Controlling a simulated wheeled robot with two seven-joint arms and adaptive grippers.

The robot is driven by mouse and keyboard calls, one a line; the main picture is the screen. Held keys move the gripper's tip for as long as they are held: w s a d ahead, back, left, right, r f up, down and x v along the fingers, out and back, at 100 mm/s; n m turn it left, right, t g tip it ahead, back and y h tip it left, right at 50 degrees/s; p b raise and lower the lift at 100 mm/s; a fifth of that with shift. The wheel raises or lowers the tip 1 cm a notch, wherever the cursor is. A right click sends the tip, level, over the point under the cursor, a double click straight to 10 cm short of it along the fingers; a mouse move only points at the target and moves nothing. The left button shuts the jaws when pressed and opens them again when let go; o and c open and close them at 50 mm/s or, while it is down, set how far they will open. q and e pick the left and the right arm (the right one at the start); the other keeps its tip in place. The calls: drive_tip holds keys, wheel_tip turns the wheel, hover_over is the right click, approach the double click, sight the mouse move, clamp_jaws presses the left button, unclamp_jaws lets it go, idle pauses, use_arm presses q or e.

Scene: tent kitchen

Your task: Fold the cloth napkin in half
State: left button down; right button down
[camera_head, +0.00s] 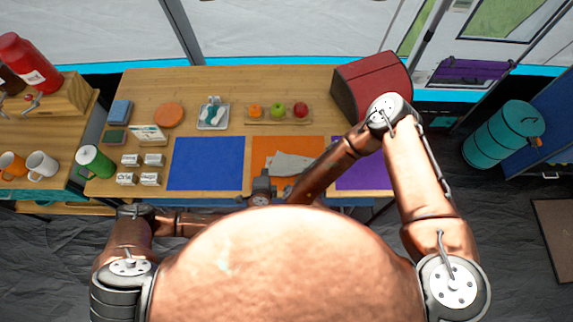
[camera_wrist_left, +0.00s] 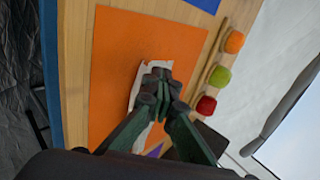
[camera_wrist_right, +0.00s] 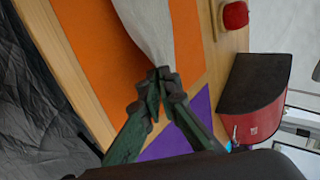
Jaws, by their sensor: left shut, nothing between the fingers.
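The pale grey cloth napkin (camera_head: 288,164) lies on the orange mat (camera_head: 268,144), its right part hidden behind my right arm in the head view. My left gripper (camera_head: 263,178) is at the mat's front left edge. In the left wrist view, its closed, empty fingers (camera_wrist_left: 158,80) cover part of the napkin (camera_wrist_left: 139,88). My right gripper (camera_wrist_right: 162,78) is shut on a gathered end of the napkin (camera_wrist_right: 148,28) in the right wrist view; its fingers are hidden in the head view.
A blue mat (camera_head: 206,163) lies left of the orange mat and a purple mat (camera_head: 362,176) right of it. Behind are a fruit tray (camera_head: 265,122) and a dark red box (camera_head: 372,85).

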use_arm(q)
drive_tip(key=shift+s+a+f+t, duration=0.1)
drive_tip(key=shift+s+f+t, duration=0.2)
drive_tip(key=shift+f, duration=0.15)
use_arm(e)
drive_tip(key=shift+s+f+t, duration=0.2)
drive_tip(key=shift+f+t, duration=0.1)
drive_tip(key=shift+f, duration=0.1)
use_arm(q)
drive_tip(key=shift+s+b, duration=0.2)
drive_tip(key=shift+b, duration=0.1)
use_arm(e)
drive_tip(key=shift+s, duration=0.15)
drive_tip(key=shift+t, duration=0.3)
